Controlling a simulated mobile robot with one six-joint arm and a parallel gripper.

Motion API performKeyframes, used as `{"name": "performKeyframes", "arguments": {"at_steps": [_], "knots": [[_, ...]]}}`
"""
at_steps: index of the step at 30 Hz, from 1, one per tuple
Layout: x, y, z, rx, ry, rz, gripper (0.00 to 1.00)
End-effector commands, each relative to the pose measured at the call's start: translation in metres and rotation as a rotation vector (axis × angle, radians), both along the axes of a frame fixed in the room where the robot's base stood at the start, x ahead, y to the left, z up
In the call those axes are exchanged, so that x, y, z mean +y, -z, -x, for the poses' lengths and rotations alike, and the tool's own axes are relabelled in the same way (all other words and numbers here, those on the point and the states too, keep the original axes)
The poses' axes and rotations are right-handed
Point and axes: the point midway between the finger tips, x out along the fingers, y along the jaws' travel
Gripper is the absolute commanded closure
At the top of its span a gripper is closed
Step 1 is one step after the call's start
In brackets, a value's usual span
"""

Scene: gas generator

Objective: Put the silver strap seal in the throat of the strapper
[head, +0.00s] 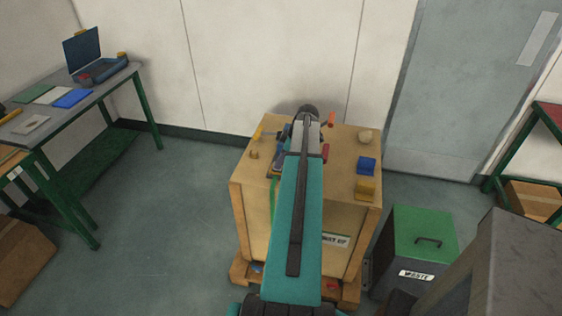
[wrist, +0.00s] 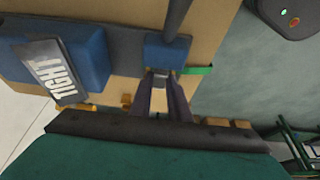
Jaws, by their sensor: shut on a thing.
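My gripper (wrist: 161,84) shows in the wrist view with its two dark fingers close together. A small pale piece, which looks like the silver strap seal (wrist: 160,80), is between the fingertips, mostly hidden by them. The strapper (wrist: 120,38) is a dark bar with blue blocks and a "TIGHT" plate. One blue block (wrist: 167,53) is just beyond the fingertips; I cannot tell whether the seal touches it. A green strap (wrist: 198,70) runs out beside it. In the head view the strapper (head: 279,160) is partly behind my arm, and the fingertips are hidden.
The wooden crate (head: 257,205) stands on a pallet, with a blue block (head: 367,165), a yellow block (head: 366,188) and other small items on top. A green-lidded waste bin (head: 425,236) is to its right. A workbench (head: 100,92) is at left; open floor lies between.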

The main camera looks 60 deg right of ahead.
Motion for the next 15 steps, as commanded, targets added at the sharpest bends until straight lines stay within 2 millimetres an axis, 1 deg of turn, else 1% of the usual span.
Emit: {"name": "performKeyframes", "arguments": {"at_steps": [4, 15], "knots": [[0.0, 0.0069, 0.0, 0.0, 0.0, 0.0, 1.0], [0.0, 0.0099, 0.0001, 0.0, 0.001, 0.001, 1.0]]}}
